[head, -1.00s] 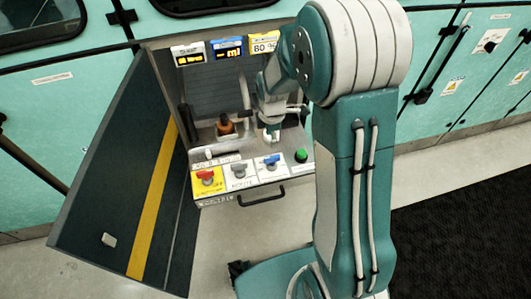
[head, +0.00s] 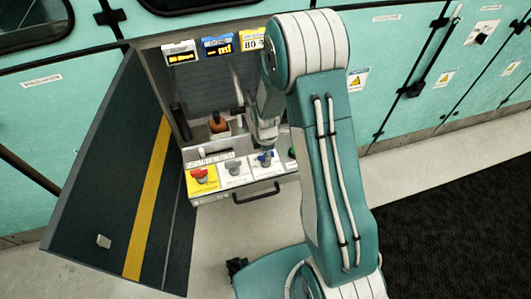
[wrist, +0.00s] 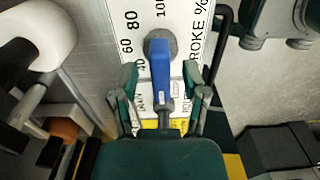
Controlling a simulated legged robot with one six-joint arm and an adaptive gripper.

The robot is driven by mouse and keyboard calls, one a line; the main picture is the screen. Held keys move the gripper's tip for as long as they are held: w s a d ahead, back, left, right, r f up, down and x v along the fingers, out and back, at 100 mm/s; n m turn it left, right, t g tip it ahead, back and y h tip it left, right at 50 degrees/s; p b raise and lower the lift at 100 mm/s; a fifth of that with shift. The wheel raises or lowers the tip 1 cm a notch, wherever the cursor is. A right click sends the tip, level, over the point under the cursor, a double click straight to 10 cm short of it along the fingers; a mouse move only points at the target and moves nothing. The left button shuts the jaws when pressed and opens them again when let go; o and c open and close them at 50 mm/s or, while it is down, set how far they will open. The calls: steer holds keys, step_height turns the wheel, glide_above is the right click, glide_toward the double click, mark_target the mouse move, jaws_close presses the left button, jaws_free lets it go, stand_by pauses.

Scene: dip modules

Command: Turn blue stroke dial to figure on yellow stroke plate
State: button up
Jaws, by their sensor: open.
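The blue dial (head: 266,159) sits on a white panel, with my gripper (head: 267,150) right above it. In the wrist view the blue dial (wrist: 160,65) has a grey hub and a long blue handle, and its scale plate reads 40, 60, 80, 100 and "STROKE %". My gripper (wrist: 161,78) is open, one finger on each side of the handle, with gaps visible. I cannot tell which number the dial points to. The yellow stroke plate (head: 250,38) at the top right of the cabinet shows "80", its right part hidden by my arm.
A red dial (head: 199,175) and a grey dial (head: 233,167) stand left of the blue one. A green button (head: 292,152) is at right, partly hidden. An orange knob (head: 218,123) is behind. The open cabinet door (head: 110,190) stands at left.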

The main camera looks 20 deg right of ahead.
jaws_close()
